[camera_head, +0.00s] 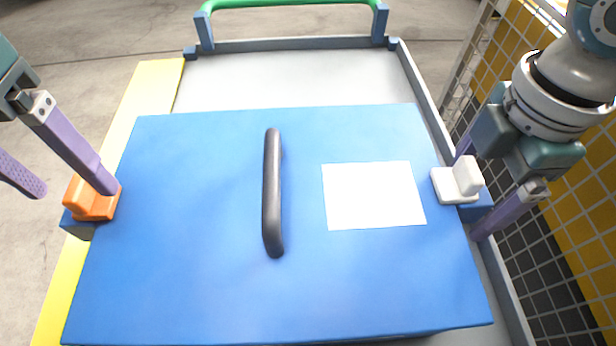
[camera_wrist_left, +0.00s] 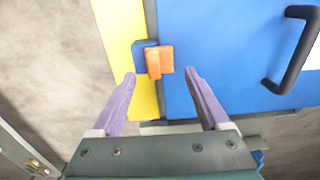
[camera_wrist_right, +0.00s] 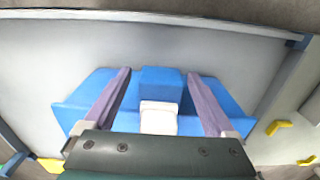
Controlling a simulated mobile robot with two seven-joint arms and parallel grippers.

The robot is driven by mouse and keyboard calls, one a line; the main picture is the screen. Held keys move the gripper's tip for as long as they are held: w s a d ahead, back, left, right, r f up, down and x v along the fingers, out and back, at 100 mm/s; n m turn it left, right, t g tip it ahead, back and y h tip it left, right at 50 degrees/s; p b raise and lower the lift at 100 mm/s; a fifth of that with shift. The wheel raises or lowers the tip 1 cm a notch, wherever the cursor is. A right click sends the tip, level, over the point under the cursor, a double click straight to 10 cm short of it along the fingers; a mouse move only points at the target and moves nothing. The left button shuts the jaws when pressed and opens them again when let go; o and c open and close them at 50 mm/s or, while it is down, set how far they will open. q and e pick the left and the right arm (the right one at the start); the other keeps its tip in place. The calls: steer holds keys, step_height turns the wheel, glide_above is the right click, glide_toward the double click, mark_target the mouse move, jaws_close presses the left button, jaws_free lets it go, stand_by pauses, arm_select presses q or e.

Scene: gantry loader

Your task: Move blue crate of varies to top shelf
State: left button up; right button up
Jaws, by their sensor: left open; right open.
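The blue crate (camera_head: 200,270) lies on a grey cart, with a dark handle (camera_head: 272,195) and a white label (camera_head: 374,195) on its lid. An orange latch piece (camera_head: 92,198) sits on its left side and a white one (camera_head: 458,182) on its right. My left gripper (camera_head: 65,180) is open at the orange piece; in the left wrist view the piece (camera_wrist_left: 158,62) lies just beyond and between the fingertips. My right gripper (camera_head: 475,190) is open with its fingers either side of the white piece, which shows between them in the right wrist view (camera_wrist_right: 159,117).
The grey cart (camera_head: 300,75) has a green bar (camera_head: 290,3) at its far end and a yellow strip (camera_head: 150,90) along the left. A mesh fence with yellow panels (camera_head: 530,40) stands close on the right. Open concrete floor lies to the left.

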steer(key=shift+r, duration=0.1)
arm_select(q)
step_height(320, 180, up, 9)
arm_select(e)
step_height(320, 180, up, 12)
stand_by(0.4)
arm_select(q)
steer(key=shift+f, duration=0.1)
